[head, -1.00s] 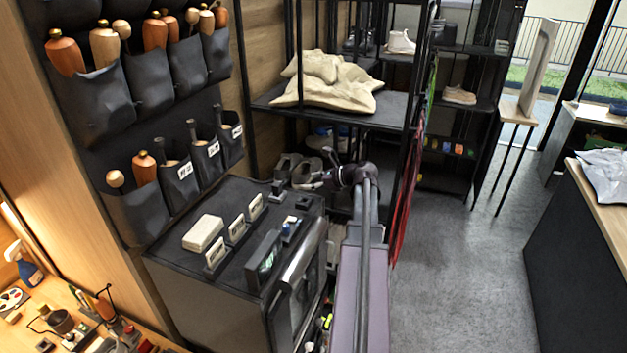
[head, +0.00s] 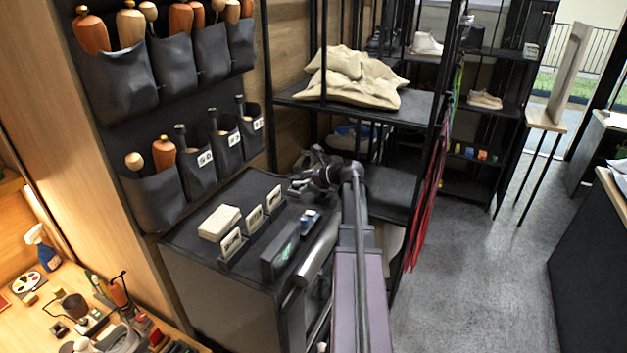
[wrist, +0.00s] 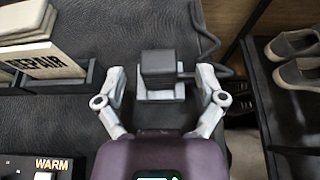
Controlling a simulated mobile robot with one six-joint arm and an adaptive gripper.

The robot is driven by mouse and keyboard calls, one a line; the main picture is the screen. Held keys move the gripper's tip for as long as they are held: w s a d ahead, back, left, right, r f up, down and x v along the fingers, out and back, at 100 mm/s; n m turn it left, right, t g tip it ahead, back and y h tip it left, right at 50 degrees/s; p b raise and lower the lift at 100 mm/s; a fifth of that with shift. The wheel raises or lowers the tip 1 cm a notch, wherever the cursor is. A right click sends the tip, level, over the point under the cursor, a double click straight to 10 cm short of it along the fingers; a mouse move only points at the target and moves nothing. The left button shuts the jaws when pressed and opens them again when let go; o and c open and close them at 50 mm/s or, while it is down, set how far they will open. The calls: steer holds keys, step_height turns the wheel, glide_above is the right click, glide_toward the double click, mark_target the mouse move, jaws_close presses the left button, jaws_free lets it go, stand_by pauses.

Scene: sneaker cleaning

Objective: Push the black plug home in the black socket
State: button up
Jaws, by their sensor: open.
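In the wrist view a black block-shaped plug (wrist: 158,64) with a dark cord running off to the right sits between my fingers. Under its near edge a pale grey base (wrist: 160,95) shows; the black socket itself I cannot make out apart from it. I cannot tell how deep the plug sits. My gripper (wrist: 161,74) is open, with one finger on each side of the plug and a gap at each side. In the head view my gripper (head: 305,182) is low over the back right of the dark cabinet top and hides the plug.
The cabinet top (head: 255,185) also holds a pale block (head: 219,222), small framed cards (head: 254,220) and a display box (head: 280,250). A rack with shoes (wrist: 300,72) stands close on the right in the wrist view. Tool pockets (head: 158,195) hang on the left wall.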

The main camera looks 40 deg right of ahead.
steer(key=shift+b+x, duration=0.3)
steer(key=shift+x, duration=0.95)
steer(key=shift+s, duration=0.1)
steer(key=shift+c, duration=0.2)
jaws_close()
steer(key=c, duration=0.8)
jaws_free()
steer(key=shift+c, duration=1.6)
